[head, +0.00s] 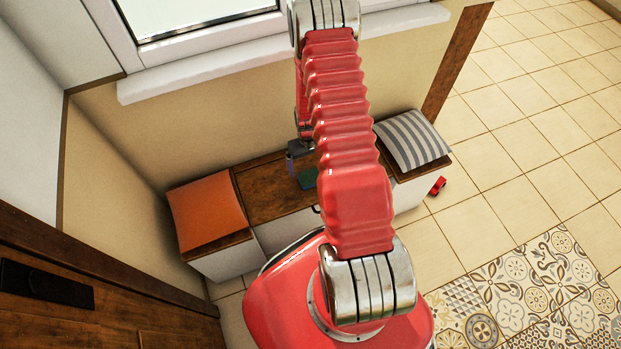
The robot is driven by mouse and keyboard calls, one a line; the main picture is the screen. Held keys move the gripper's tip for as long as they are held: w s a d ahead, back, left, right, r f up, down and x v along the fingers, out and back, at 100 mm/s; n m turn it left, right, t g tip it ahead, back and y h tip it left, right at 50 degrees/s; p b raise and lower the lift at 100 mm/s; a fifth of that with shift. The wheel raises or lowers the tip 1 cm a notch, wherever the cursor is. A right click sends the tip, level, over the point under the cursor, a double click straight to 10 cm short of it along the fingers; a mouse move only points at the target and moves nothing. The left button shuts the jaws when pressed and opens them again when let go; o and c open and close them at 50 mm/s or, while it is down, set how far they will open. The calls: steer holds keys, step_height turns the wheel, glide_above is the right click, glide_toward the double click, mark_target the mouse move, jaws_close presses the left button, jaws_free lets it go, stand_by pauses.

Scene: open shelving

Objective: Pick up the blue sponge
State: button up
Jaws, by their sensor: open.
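A small flat dark blue-green block (308,179), which may be the blue sponge, lies on the wooden top of the low bench. My red arm hides part of the area to its right. My gripper (299,158) is the small grey-blue end seen behind the arm, above and just left of the block in the picture. It is open. It is small and partly covered, and I see nothing held in it. I cannot tell its exact height over the bench.
The bench (262,197) stands against the beige wall under a window sill (220,70). An orange cushion (206,208) is at its left and a grey-striped cushion (412,139) at its right. A small red object (438,186) lies on the tiled floor. A dark wooden door (110,300) is lower left.

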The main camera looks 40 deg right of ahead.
mark_target(311, 176)
steer(key=shift+f, duration=1.2)
steer(key=shift+f, duration=0.1)
steer(key=f, duration=0.3)
steer(key=shift+s+d+f, duration=0.2)
steer(key=shift+s+d, duration=0.05)
steer(key=shift+s, duration=0.1)
steer(key=shift+f, duration=0.8)
steer(key=shift+c, duration=0.4)
steer(key=c, duration=1)
